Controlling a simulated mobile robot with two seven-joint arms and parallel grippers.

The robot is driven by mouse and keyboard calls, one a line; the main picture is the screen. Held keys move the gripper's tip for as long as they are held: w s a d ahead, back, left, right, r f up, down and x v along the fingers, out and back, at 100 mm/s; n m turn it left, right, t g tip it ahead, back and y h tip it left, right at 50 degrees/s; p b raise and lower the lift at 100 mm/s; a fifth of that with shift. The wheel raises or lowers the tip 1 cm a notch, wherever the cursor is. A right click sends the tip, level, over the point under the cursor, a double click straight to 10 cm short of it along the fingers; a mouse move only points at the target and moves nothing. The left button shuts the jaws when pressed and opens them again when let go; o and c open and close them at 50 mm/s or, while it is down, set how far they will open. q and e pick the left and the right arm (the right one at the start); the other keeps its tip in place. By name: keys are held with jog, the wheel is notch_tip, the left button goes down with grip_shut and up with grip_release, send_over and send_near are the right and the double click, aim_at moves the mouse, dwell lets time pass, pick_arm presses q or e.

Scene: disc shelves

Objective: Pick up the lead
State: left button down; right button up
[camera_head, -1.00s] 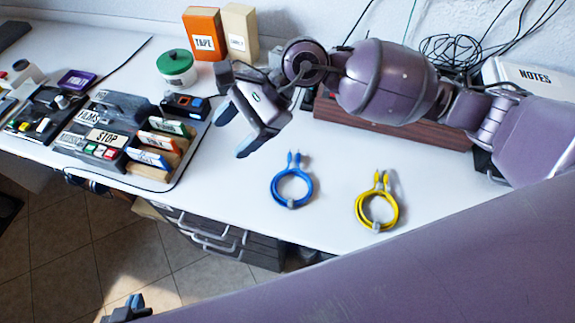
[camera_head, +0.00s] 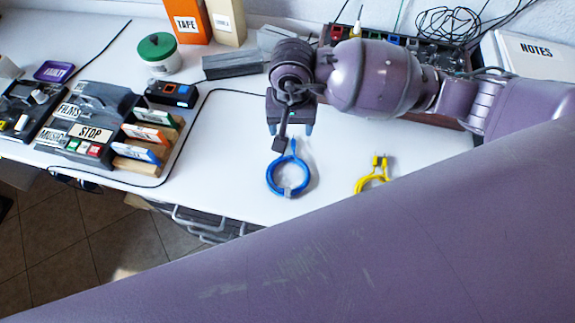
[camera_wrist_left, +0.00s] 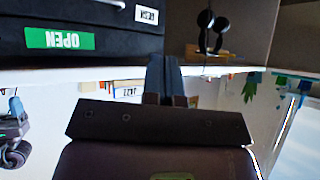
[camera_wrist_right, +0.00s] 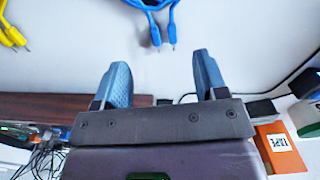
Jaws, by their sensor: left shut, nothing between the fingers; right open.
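A coiled blue lead (camera_head: 271,181) lies on the white desk. Its plug ends also show at the top of the right wrist view (camera_wrist_right: 156,28). A coiled yellow lead (camera_head: 371,180) lies to its right, partly hidden by my purple arm; its tips show in the right wrist view (camera_wrist_right: 13,35). My right gripper (camera_head: 290,131) is open and empty, pointing down just behind the blue lead's plugs. In the right wrist view its fingers (camera_wrist_right: 160,66) are apart, with the plugs ahead of them. My left gripper (camera_wrist_left: 163,66) is shut and empty; the head view does not show it.
A tape box (camera_head: 187,20), a green-lidded jar (camera_head: 158,55) and a labelled rack (camera_head: 87,113) stand on the left. A black cable runs around the rack. A wooden-sided device (camera_head: 408,42) and notes binder (camera_head: 535,52) are behind my right arm. The desk around the leads is clear.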

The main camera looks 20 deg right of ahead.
aim_at(289, 144)
jog(key=shift+a+f, duration=0.1)
jog(key=shift+f, duration=0.8)
notch_tip(289, 144, down, 4)
jog(key=shift+a+f+b, duration=0.15)
jog(key=shift+f+b, duration=0.05)
jog(key=shift+b, duration=0.4)
pick_arm(q)
jog(key=shift+w+f, duration=0.3)
pick_arm(e)
jog(key=shift+c, duration=0.3)
pick_arm(q)
jog(key=shift+s+a+f, duration=0.1)
jog(key=shift+s, duration=0.15)
pick_arm(e)
jog(key=c, duration=1)
jog(key=shift+r, duration=0.15)
jog(key=shift+c, duration=0.2)
